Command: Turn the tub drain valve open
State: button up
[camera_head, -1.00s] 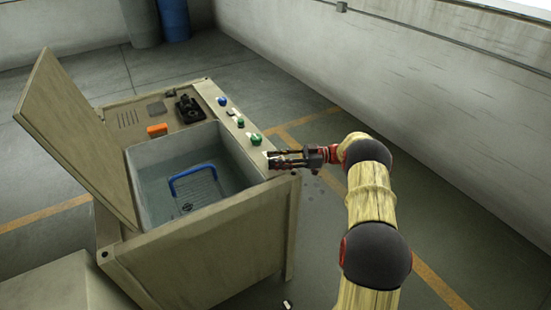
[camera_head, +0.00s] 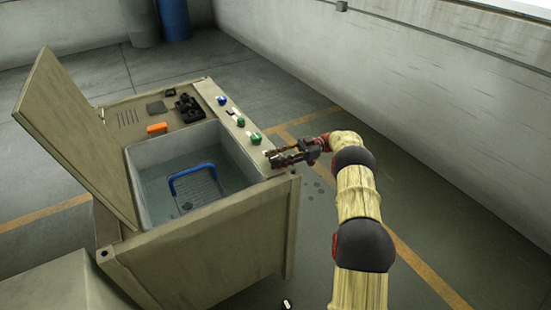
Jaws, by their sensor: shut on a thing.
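The beige machine cabinet holds an open grey tub (camera_head: 143,158) with water in it. A sloped strip (camera_head: 207,88) along its right side carries a row of knobs. My gripper (camera_head: 272,158) is at the near end of this strip, shut on a small control there that I take for the tub drain valve. The fingers hide most of the valve, so its handle angle cannot be read. My gripper reaches in from the right, with the arm over the floor beside the cabinet.
A blue knob (camera_head: 222,100) and green knobs (camera_head: 255,138) sit farther along the strip. A basket with a blue handle (camera_head: 190,171) stands in the tub. An orange block (camera_head: 157,128) lies on the top behind it. The raised lid (camera_head: 70,125) stands at left.

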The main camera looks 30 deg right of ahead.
jog(key=o, duration=1.1)
jog(key=shift+o, duration=0.4)
jog(key=shift+m+t, duration=0.3)
jog(key=shift+t, duration=0.2)
